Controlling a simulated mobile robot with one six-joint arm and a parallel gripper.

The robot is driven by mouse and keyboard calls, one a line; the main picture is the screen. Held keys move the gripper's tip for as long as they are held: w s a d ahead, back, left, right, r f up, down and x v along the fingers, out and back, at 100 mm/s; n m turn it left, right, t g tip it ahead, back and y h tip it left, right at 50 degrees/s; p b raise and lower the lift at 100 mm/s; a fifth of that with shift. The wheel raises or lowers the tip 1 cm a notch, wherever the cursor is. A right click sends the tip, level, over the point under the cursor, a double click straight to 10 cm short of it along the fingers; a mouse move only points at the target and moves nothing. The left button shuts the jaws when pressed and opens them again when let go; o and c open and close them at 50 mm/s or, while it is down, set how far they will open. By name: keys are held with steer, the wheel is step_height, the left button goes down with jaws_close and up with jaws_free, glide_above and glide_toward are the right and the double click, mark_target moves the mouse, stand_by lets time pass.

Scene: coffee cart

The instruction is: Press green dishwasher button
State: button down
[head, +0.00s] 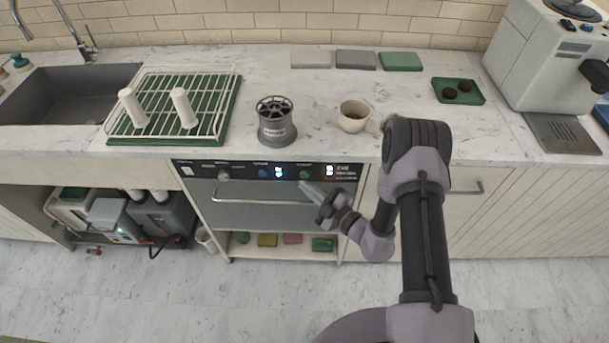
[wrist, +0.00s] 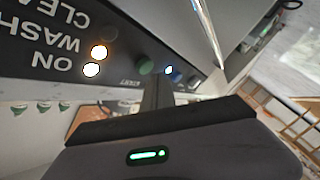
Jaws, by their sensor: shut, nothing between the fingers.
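The dishwasher (head: 240,207) is under the counter, its door closed and its dark control panel (head: 237,171) along the top. The green button (head: 304,173) is on the panel's right part; it shows in the wrist view (wrist: 146,67) as a dim green disc just beyond my fingertips. My gripper (head: 305,185) is shut and empty, pointing at the panel, its tips just below the green button in the head view. In the wrist view the closed fingers (wrist: 156,88) reach up close beside it. I cannot tell whether they touch it.
Lit lamps (wrist: 91,69) beside ON and WASH lie left of the button in the wrist view. A door handle (head: 262,201) runs below the panel. A cup (head: 354,116) and a dark cylindrical holder (head: 276,124) stand on the counter above.

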steer(key=s, duration=0.5)
steer(key=shift+a+p, duration=0.1)
steer(key=shift+p, duration=0.2)
stand_by(0.4)
